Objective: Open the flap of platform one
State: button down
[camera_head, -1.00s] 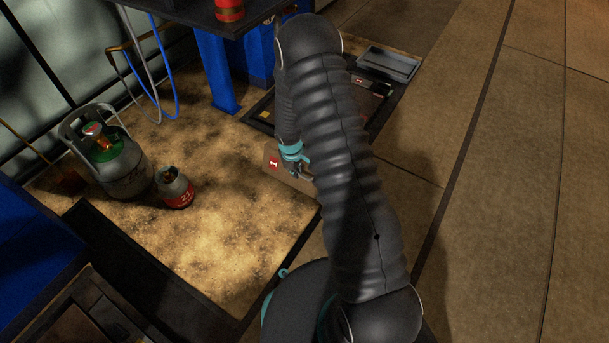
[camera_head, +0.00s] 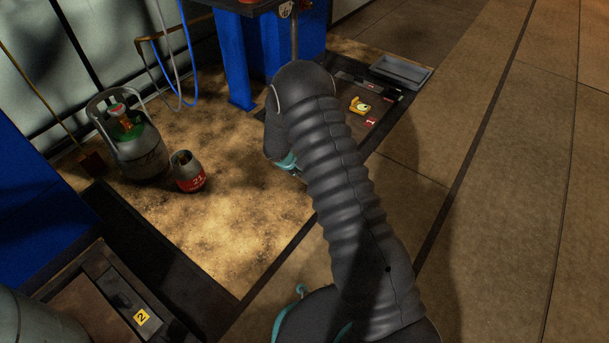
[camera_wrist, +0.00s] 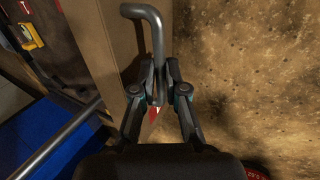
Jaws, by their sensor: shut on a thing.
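In the wrist view, my gripper (camera_wrist: 159,72) is shut on a bent grey metal handle (camera_wrist: 155,35). The handle is beside a brown panel, the flap (camera_wrist: 108,45), seen at a steep angle. A bit of a red mark shows between the fingers. In the head view, platform one (camera_head: 385,112) lies at the upper right, with a dark recess and a red tag marked 1 (camera_head: 371,122). My arm hides most of the gripper and the flap there; only a teal part of the gripper shows.
A yellow item (camera_head: 360,106) lies in the platform; it also shows in the wrist view (camera_wrist: 28,36). A grey tray (camera_head: 401,71) is behind. Gas cylinders (camera_head: 130,140) (camera_head: 188,172) stand on sand at left. Blue legs (camera_head: 231,62) stand behind. Platform two (camera_head: 110,300) is lower left.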

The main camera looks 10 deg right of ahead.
jog(key=shift+s+a+f, duration=0.4)
jog(key=shift+s+f, duration=0.2)
jog(key=c, duration=1.6)
grip_release()
jog(key=o, duration=0.4)
jog(key=shift+a, duration=0.25)
jog(key=shift+d, duration=0.1)
jog(key=shift+w+d+r, duration=0.2)
jog(key=shift+d, duration=0.05)
jog(key=v, duration=1.2)
